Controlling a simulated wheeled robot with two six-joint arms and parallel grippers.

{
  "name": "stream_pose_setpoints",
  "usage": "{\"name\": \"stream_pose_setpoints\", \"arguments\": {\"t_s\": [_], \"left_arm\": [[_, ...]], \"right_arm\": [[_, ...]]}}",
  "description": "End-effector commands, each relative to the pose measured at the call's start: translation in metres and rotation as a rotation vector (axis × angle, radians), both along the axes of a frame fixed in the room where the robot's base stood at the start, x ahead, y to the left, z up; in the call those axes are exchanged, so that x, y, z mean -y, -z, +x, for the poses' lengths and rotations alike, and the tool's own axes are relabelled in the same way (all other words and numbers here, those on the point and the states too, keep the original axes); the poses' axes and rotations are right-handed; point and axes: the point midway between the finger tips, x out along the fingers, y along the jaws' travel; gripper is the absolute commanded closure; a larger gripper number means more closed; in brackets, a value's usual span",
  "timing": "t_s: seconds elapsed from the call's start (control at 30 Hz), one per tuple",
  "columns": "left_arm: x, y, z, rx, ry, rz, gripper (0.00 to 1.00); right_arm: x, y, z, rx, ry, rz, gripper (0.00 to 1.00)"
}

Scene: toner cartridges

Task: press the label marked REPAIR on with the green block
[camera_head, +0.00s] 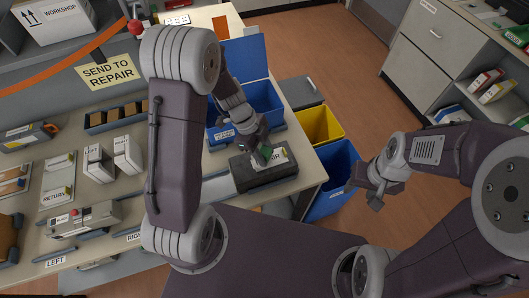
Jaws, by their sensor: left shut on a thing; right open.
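My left gripper (262,147) is shut on the green block (266,153), of which only a small part shows. It is over a dark grey box-shaped cartridge (258,180) at the table's right end. A white label (278,157) lies on top of the cartridge, partly hidden by the block and gripper; only the end of its lettering shows. The block is at the label's left part; I cannot tell whether it touches. My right gripper (376,197) is open and empty, out beyond the table's right edge.
A blue bin (262,100) stands behind the cartridge. Yellow (318,125) and blue (335,178) bins stand off the table's right edge. A SEND TO REPAIR sign (107,72) hangs at the back. White boxes (98,165) and a device with a red button (85,220) are at left.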

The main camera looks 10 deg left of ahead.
Motion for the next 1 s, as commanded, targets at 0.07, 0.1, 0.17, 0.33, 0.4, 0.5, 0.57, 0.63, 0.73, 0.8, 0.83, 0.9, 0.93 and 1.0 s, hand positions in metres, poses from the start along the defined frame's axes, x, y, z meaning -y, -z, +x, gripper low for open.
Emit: {"name": "stream_pose_setpoints", "arguments": {"t_s": [0.07, 0.1, 0.17, 0.33, 0.4, 0.5, 0.57, 0.63, 0.73, 0.8, 0.83, 0.9, 0.93, 1.0], "left_arm": [[0.000, 0.000, 0.000, 0.000, 0.000, 0.000, 0.95], [0.000, 0.000, 0.000, 0.000, 0.000, 0.000, 0.95], [0.000, 0.001, 0.000, 0.000, 0.000, 0.000, 0.95], [0.000, 0.003, 0.000, 0.000, 0.000, 0.000, 0.95], [0.000, 0.003, 0.000, 0.000, 0.000, 0.000, 0.95], [0.000, 0.004, 0.000, 0.000, 0.000, 0.000, 0.95], [0.000, 0.005, 0.000, 0.000, 0.000, 0.000, 0.95], [0.000, 0.005, 0.000, 0.000, 0.000, 0.000, 0.95], [0.000, 0.006, 0.000, 0.000, 0.000, 0.000, 0.95], [0.000, 0.007, 0.000, 0.000, 0.000, 0.000, 0.95], [0.000, 0.007, 0.000, 0.000, 0.000, 0.000, 0.95], [0.000, 0.008, 0.000, 0.000, 0.000, 0.000, 0.95], [0.000, 0.008, 0.000, 0.000, 0.000, 0.000, 0.95], [0.000, 0.009, 0.000, 0.000, 0.000, 0.000, 0.95]], "right_arm": [[0.000, 0.000, 0.000, 0.000, 0.000, 0.000, 0.53], [0.000, 0.000, 0.000, 0.000, 0.000, 0.000, 0.53], [0.000, 0.001, 0.000, 0.000, 0.000, 0.000, 0.53], [0.000, 0.003, 0.000, 0.000, 0.000, 0.000, 0.53], [0.000, 0.004, 0.000, 0.000, 0.000, 0.000, 0.53], [0.000, 0.005, 0.000, 0.000, 0.000, 0.000, 0.53], [0.000, 0.006, 0.000, 0.000, 0.000, 0.000, 0.53], [0.000, 0.007, 0.000, 0.000, 0.000, 0.000, 0.53], [0.000, 0.008, 0.000, 0.000, 0.000, 0.000, 0.53], [0.000, 0.009, 0.000, 0.000, 0.000, 0.000, 0.53], [0.000, 0.009, 0.000, 0.000, 0.000, 0.000, 0.53], [0.000, 0.010, 0.000, 0.000, 0.000, 0.000, 0.53], [0.000, 0.010, 0.000, 0.000, 0.000, 0.000, 0.53], [0.000, 0.011, 0.000, 0.000, 0.000, 0.000, 0.53]]}}
